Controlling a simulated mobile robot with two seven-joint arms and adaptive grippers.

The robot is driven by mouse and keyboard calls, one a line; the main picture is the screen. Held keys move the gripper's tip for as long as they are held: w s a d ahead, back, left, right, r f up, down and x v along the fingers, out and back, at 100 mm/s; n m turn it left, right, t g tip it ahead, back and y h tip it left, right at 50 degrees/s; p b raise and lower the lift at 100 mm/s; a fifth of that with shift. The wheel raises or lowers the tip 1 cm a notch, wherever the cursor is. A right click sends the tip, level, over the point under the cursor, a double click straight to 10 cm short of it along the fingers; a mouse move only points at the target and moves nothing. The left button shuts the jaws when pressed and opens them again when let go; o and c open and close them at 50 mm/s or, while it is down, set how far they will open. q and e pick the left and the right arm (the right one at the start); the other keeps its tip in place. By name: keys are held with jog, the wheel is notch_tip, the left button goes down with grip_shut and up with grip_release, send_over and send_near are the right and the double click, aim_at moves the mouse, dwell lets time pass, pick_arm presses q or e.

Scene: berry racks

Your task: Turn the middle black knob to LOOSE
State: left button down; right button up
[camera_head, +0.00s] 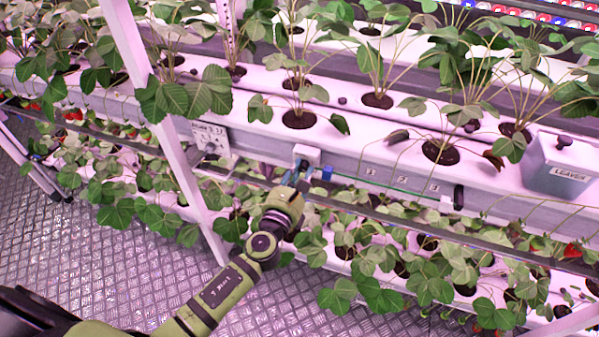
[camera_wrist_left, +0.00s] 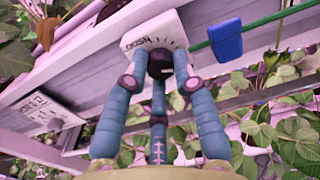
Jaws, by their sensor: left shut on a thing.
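The black knob (camera_wrist_left: 160,66) sits on a white dial plate (camera_wrist_left: 148,32) with dark printed marks and lettering too blurred to read surely. In the head view the white plate housing (camera_head: 307,154) is on the front of the planting gutter. My left gripper (camera_head: 299,180) is at this housing and hides the knob there. In the left wrist view the blue-grey fingers of my left gripper (camera_wrist_left: 161,80) are closed around the knob from both sides, with a third finger below. I cannot tell which mark the knob points to.
A blue clip (camera_head: 327,173) hangs just right of the knob on a green line (camera_head: 385,187), which runs right to a black fitting (camera_head: 458,197). A white label panel (camera_head: 210,140) is to the left, near a slanted rack post (camera_head: 170,125). Strawberry plants crowd above and below.

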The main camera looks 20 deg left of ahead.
pick_arm(q)
jog(key=shift+w+r+n, duration=0.1)
jog(key=shift+r+n, duration=0.25)
jog(key=shift+n, duration=0.25)
jog(key=shift+n+b, duration=0.35)
jog(key=shift+n, duration=0.15)
jog(key=n+b, duration=0.1)
jog(key=n, duration=0.3)
jog(key=shift+a, duration=0.1)
jog(key=n+b, duration=0.1)
jog(key=n, duration=0.2)
jog(key=shift+n, duration=0.3)
jog(key=n, duration=0.4)
jog(key=shift+a+n+b, duration=0.1)
jog(key=shift+n+b, duration=0.2)
jog(key=shift+f+n, duration=0.1)
jog(key=shift+n, duration=2.2)
